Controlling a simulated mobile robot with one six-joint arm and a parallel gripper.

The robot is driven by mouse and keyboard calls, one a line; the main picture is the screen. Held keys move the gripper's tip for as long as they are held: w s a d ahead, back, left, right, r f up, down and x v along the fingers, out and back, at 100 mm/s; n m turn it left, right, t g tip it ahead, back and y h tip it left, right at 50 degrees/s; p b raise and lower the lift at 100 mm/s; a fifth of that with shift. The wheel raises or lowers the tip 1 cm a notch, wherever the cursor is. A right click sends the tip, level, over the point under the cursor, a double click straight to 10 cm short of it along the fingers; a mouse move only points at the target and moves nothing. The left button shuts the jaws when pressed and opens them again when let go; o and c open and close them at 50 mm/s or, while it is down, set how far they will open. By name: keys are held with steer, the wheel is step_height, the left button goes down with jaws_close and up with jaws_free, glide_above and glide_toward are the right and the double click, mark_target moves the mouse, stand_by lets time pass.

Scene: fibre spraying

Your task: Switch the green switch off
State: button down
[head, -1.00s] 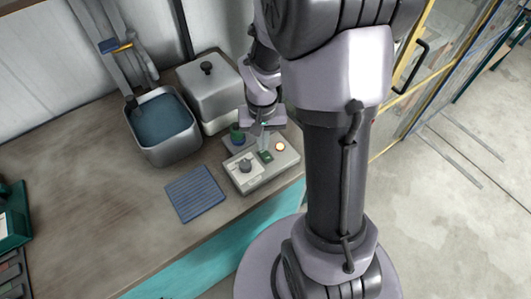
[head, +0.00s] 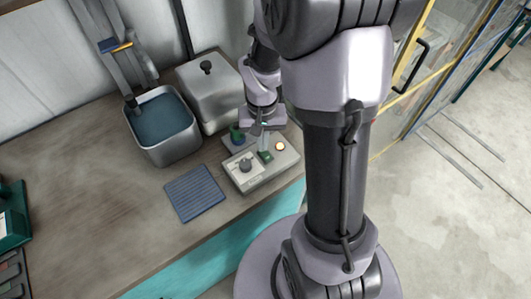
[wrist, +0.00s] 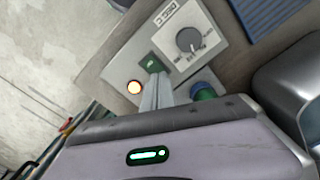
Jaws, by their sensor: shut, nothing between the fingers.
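The green switch (head: 265,156) sits on a light grey control box (head: 262,177), between a dark dial and a glowing lamp. In the wrist view the switch (wrist: 152,63) shows as a dark green rocker with a small lit mark. My gripper (head: 264,147) points down over the box, its slim fingers together and empty. In the wrist view the fingertips (wrist: 154,80) are right beside the switch, overlapping its near edge. I cannot tell whether they touch it.
A green-topped item (head: 237,134) stands close behind the box. A blue ribbed pad (head: 195,193), a basin of blue liquid (head: 163,125) and a lidded metal box (head: 210,85) are nearby.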

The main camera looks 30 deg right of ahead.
steer(key=shift+f+b, duration=0.6)
steer(key=shift+f, duration=0.15)
steer(key=shift+r, duration=0.1)
step_height(320, 180, up, 7)
steer(key=p, duration=0.6)
stand_by(0.3)
